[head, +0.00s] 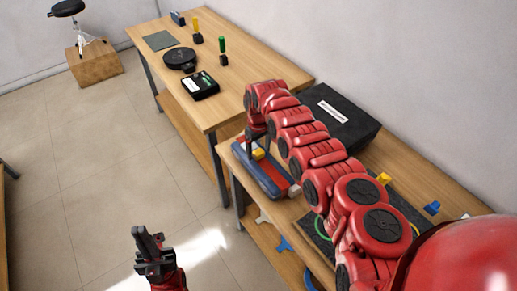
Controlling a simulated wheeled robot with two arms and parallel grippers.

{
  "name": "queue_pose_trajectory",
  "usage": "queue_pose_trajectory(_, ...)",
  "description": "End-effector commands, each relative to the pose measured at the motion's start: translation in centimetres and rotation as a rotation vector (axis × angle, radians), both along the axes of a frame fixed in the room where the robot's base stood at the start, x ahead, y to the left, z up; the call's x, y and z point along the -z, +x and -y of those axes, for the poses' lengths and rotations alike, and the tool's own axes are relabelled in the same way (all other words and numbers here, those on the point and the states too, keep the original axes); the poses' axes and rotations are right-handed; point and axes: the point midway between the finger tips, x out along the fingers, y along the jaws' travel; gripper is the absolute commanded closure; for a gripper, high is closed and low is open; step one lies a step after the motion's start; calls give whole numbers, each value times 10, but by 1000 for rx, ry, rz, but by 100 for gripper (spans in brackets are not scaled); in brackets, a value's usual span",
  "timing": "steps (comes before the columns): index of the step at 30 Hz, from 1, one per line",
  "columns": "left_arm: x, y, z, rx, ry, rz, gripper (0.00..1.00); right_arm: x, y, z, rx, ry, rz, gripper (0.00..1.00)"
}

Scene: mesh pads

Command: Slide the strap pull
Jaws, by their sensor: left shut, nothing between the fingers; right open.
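The strap pull looks like a small yellow block (258,154) on a blue base (252,177) with a red strip (273,171), near the left end of the closer table. My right arm reaches over this table from the right, and its gripper (255,139) points down just above the yellow block. Its fingers are dark and small here, and the arm hides part of the base. I cannot tell whether they touch the block. My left gripper (150,243) is shut and empty, low over the open floor, well away from the table.
A black case (335,118) stands behind my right arm. A dark mat (402,207), a yellow piece (384,178) and a blue piece (432,208) lie to the right. The farther table holds a black round device (180,58) and a black box (200,86).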

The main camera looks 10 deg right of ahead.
Motion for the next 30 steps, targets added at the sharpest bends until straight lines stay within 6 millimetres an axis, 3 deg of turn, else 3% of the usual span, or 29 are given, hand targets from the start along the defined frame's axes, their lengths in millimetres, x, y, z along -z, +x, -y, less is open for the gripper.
queue_pose_trajectory(7, 0, 0, 0, 0, 0, 0, 100, 1, 0, 0, -1, 0, 0, 20)
queue_pose_trajectory(20, 0, 0, 0, 0, 0, 0, 100, 1, 0, 0, -1, 0, 0, 97)
queue_pose_trajectory(30, 0, 0, 0, 0, 0, 0, 100, 1, 0, 0, -1, 0, 0, 100)
